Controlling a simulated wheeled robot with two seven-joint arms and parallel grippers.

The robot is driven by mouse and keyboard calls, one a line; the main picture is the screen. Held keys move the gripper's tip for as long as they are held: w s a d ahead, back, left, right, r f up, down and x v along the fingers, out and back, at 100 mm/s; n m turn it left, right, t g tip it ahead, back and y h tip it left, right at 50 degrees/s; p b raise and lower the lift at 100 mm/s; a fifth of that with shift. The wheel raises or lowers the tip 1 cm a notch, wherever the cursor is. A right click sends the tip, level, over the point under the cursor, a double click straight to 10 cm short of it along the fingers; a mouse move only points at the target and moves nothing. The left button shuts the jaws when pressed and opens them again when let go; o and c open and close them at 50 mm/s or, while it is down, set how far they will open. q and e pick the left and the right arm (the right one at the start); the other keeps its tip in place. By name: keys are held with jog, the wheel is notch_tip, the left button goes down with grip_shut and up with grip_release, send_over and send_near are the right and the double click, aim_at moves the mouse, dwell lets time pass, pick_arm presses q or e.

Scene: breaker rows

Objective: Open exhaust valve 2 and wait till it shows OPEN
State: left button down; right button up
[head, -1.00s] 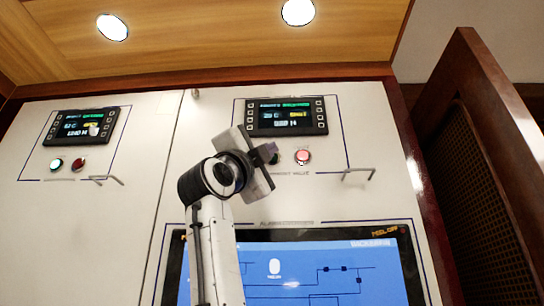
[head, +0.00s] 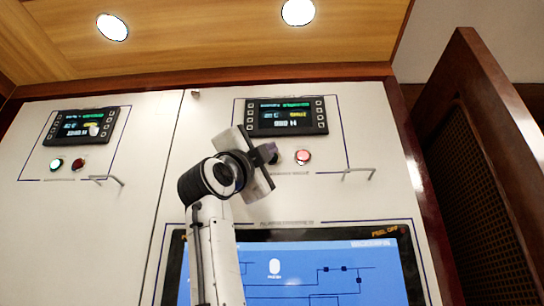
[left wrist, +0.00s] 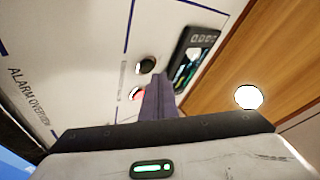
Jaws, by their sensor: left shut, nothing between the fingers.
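The right-hand control group has a black display (head: 287,117) with small green, yellow and white text that I cannot read for certain. Below it is a lit red button (head: 303,157). A dark button (left wrist: 147,64) sits beside the red one, which also shows in the left wrist view (left wrist: 138,93). In the head view my gripper largely hides the dark button. My left gripper (head: 268,153) is shut and empty, its fingertips close to these buttons. I cannot tell whether it touches one. The label below is too blurred to confirm a valve number. My right gripper is not in view.
A similar left-hand group has a display (head: 81,125), a lit green button (head: 57,164) and a dark red button (head: 78,165). Metal handles (head: 358,172) stick out below both groups. A large blue screen (head: 300,270) is lower down. A brown panel (head: 490,170) stands at right.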

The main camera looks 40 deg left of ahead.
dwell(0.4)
pick_arm(q)
jog(key=shift+w+a, duration=0.25)
jog(key=shift+w, duration=0.15)
jog(key=shift+w+a, duration=0.2)
jog(key=shift+w, duration=0.15)
dwell(0.6)
jog(key=shift+s, duration=0.15)
jog(key=shift+s+d+b, duration=0.4)
jog(key=shift+s+d, duration=0.05)
jog(key=shift+s, duration=0.15)
jog(key=shift+s+d+b, duration=0.35)
jog(key=shift+s+d, duration=0.1)
jog(key=shift+s, duration=0.25)
jog(key=shift+s+d+b, duration=0.3)
jog(key=shift+s+d, duration=0.1)
jog(key=shift+s, duration=0.3)
jog(key=shift+s+d+b, duration=0.35)
jog(key=shift+s+d, duration=0.1)
jog(key=shift+s, duration=0.25)
